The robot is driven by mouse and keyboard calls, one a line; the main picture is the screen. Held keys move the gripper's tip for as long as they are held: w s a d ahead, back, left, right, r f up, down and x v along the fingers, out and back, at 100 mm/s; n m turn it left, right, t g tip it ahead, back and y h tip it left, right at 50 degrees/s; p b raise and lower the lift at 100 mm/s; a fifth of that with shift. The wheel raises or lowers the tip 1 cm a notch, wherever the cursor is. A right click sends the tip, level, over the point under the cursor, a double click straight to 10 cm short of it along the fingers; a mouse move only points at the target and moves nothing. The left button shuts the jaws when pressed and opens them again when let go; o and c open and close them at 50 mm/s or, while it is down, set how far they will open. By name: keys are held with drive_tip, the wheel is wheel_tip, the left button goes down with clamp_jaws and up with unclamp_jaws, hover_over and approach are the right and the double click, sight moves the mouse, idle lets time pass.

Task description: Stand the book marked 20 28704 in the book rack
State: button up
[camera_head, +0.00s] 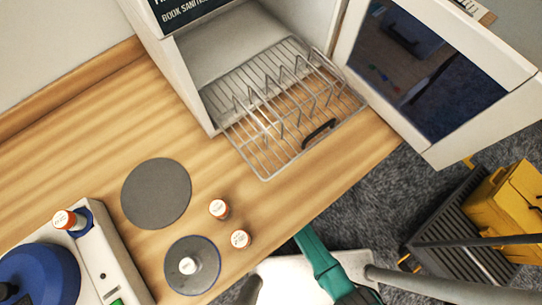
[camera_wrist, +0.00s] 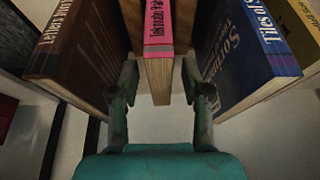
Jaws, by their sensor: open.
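In the wrist view a narrow book with a pink spine (camera_wrist: 158,25) stands between a brown book (camera_wrist: 75,45) on the left and a blue book (camera_wrist: 245,50) on the right. My gripper (camera_wrist: 160,78) is open, with one finger on each side of the pink book's near end. I cannot tell whether the fingers touch it. The number 20 28704 is not readable on any book. In the head view the wire book rack (camera_head: 262,172) sits partly out of an open white cabinet and holds no book. My gripper is not visible there.
The cabinet, its sign reading "BOOK SANITI...", has its door (camera_head: 430,70) swung open to the right. A yellow object (camera_head: 505,200) stands at the right. Another yellow-edged book (camera_wrist: 300,25) stands far right.

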drive_tip(key=v, duration=0.7)
drive_tip(key=shift+r, duration=0.2)
drive_tip(key=s+d+r+m+t, duration=0.4)
drive_tip(key=s+d+r+t, duration=0.2)
drive_tip(key=s+d+r, duration=0.8)
drive_tip(key=s+d+r+m+t+h, duration=0.1)
drive_tip(key=s+r+t, duration=0.1)
drive_tip(key=r, duration=1.1)
drive_tip(key=s+d+r+m+t+h, duration=0.1)
drive_tip(key=s+r+t, duration=0.2)
drive_tip(key=r, duration=1.1)
drive_tip(key=shift+s+d+m+h, duration=0.3)
drive_tip(key=shift+s+d+m, duration=0.1)
drive_tip(key=shift+s, duration=0.6)
